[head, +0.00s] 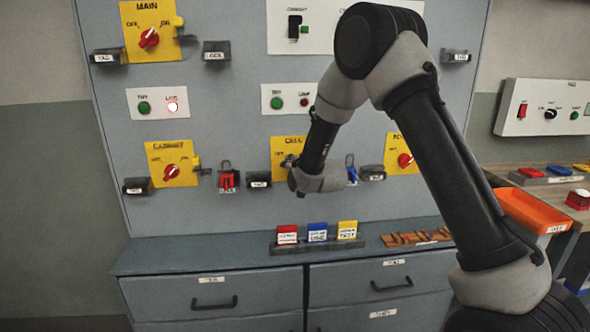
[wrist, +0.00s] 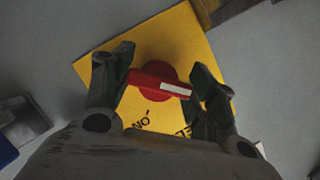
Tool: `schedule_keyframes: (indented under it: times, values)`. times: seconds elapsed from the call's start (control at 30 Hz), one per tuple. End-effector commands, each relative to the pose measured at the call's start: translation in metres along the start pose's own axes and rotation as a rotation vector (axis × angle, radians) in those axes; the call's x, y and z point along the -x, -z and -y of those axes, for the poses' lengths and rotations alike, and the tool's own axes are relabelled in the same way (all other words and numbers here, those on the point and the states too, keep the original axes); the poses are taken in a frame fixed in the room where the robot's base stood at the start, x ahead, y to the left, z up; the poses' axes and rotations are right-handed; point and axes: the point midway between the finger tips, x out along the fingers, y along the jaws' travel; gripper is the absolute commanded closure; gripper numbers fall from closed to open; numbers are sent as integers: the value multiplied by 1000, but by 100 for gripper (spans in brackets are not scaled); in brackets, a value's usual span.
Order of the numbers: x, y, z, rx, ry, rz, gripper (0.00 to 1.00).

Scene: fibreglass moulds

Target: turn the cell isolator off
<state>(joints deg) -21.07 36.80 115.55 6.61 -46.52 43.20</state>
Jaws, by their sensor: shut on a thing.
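The cell isolator is a yellow plate (head: 283,142) in the middle of the grey panel, partly hidden by my arm in the head view. In the wrist view its red handle (wrist: 150,82) stands on the tilted yellow plate (wrist: 180,35). My gripper (wrist: 163,86) is shut on the handle, with one dark finger at each end. A white mark (wrist: 175,89) is on the handle's right end, pointing away from the "ON" lettering. The "OFF" lettering is not visible in the wrist view. My gripper (head: 290,163) shows only small and partly hidden in the head view.
The main isolator (head: 149,38) is above left, the cabinet isolator (head: 171,172) at left, and another yellow isolator (head: 404,160) at right. Red (head: 227,180) and blue (head: 351,172) padlocks hang close by. A lamp (head: 172,106) glows; the red lamp (head: 304,102) above the cell plate looks dark.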

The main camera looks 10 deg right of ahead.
Motion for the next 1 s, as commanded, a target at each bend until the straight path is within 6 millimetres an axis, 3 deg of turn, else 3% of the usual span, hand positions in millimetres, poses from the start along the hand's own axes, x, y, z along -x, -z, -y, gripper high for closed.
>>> schedule_keyframes:
  times: [0.07, 0.1, 0.2, 0.63, 0.77, 1.0]
  values:
    - [0, -1, -1, 1, -1, 2, 67]
    - [0, -1, -1, 1, -1, 1, 39]
    - [0, 0, -1, 1, -1, 1, 21]
    - [7, 0, 0, 0, 0, 0, 21]
    - [28, 0, 0, 0, 0, 1, 21]
    - [83, 0, 0, 0, 0, 1, 21]
